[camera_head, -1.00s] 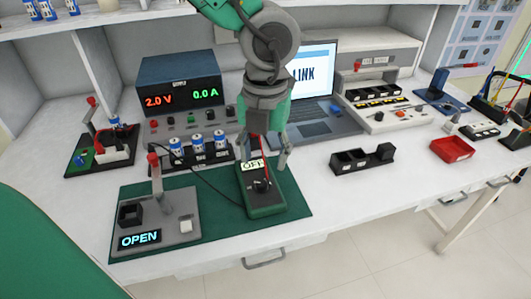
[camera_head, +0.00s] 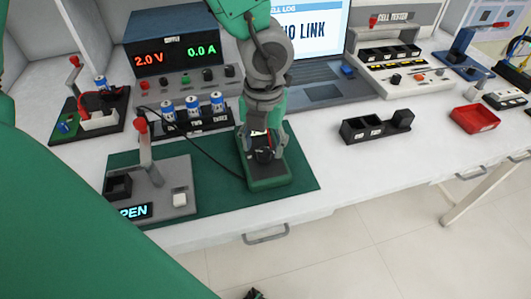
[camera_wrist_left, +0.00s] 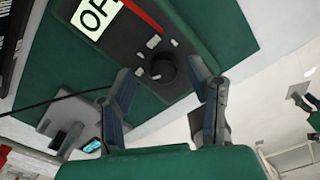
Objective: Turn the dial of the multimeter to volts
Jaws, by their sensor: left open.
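The multimeter (camera_head: 268,180) is a green box with a dark face, lying on the green mat (camera_head: 305,187). In the left wrist view its light display (camera_wrist_left: 97,14) shows "OF", cut off by the frame edge. Its round black dial (camera_wrist_left: 163,68) lies between the fingertips of my left gripper (camera_head: 263,150), which points down over the meter. The fingers are open, one on each side of the dial, with visible gaps. In the head view the gripper hides most of the display and dial. A dark shape at the right of the wrist view may be my right gripper (camera_wrist_left: 300,98).
A fixture with a red-knobbed lever (camera_head: 142,150) stands left of the meter. Behind are a battery holder (camera_head: 190,120) and a power supply (camera_head: 175,55) reading 2.0 V and 0.0 A. A black cable runs to the meter. A black tray (camera_head: 375,128) stands to the right.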

